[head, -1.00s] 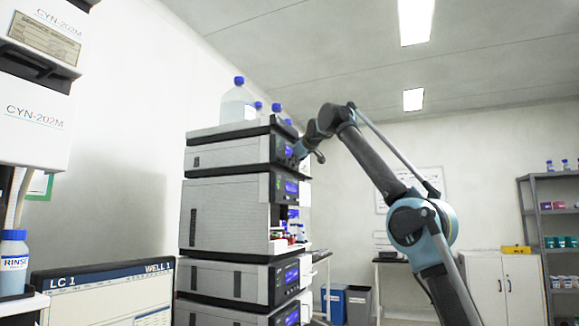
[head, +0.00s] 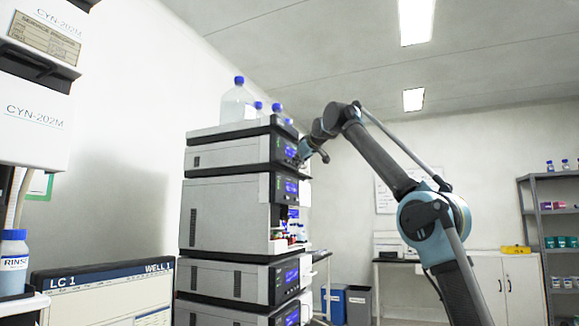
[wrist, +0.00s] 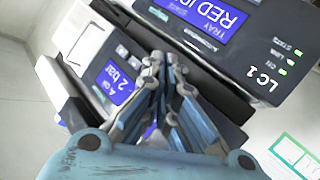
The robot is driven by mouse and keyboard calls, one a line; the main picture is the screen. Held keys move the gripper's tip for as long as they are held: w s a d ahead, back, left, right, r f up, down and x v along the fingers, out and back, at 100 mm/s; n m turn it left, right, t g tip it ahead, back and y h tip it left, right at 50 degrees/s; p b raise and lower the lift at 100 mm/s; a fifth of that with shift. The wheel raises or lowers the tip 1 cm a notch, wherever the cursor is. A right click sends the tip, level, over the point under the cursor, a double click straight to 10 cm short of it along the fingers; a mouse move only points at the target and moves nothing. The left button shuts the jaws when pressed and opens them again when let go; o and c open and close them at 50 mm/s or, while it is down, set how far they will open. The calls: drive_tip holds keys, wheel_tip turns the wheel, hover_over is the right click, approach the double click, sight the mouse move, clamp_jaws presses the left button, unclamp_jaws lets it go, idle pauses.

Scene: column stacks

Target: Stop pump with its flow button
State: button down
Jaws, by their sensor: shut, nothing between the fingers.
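The pump module shows in the wrist view by its blue display reading "2 bar" (wrist: 115,83), turned nearly upside down. Small pale buttons (wrist: 122,51) sit beside that display; I cannot tell which is the flow button, and my fingers may hide others. My gripper (wrist: 167,62) is shut and empty, its fingertips in front of the panel close to the display. I cannot tell whether they touch it. In the head view my gripper (head: 301,158) is at the front of the stack's top module (head: 228,152), partly hiding its face.
A module marked LC 1 (wrist: 262,77) with a tray display and green lights adjoins the pump panel. Bottles (head: 238,104) stand on the stack. A monitor (head: 102,295) and a rinse bottle (head: 14,262) are at left.

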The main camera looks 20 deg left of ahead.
drive_tip(key=shift+s+d, duration=0.15)
drive_tip(key=shift+d, duration=1.05)
drive_tip(key=shift+s+d, duration=0.1)
drive_tip(key=shift+d, duration=1.1)
drive_tip(key=s+d+f+m+g+h, duration=0.1)
drive_tip(key=s+d+f+m+h, duration=0.15)
drive_tip(key=d+f, duration=0.85)
drive_tip(key=s+d+f+m+g+h, duration=0.15)
drive_tip(key=s+d+f, duration=0.25)
drive_tip(key=d+f, duration=0.7)
drive_tip(key=s+d+f+m+g+h, duration=0.1)
drive_tip(key=s+d+f+m+h, duration=0.2)
drive_tip(key=d+f, duration=0.8)
drive_tip(key=s+d+f+m+g+h, duration=0.1)
drive_tip(key=s+d+f, duration=0.4)
drive_tip(key=s+f, duration=0.5)
drive_tip(key=s+d+f+m+g+h, duration=0.1)
drive_tip(key=s+d+f+m+g, duration=0.1)
drive_tip(key=s+d+f, duration=0.4)
drive_tip(key=s+d+f+m+g, duration=0.2)
drive_tip(key=s+d+f, duration=0.4)
drive_tip(key=s+f, duration=0.9)
wheel_tip(320, 180, down, 13)
drive_tip(key=shift+s+f+m+h, duration=0.15)
drive_tip(key=shift+s+m+h, duration=0.2)
drive_tip(key=shift+m, duration=0.55)
drive_tip(key=shift+w, duration=0.1)
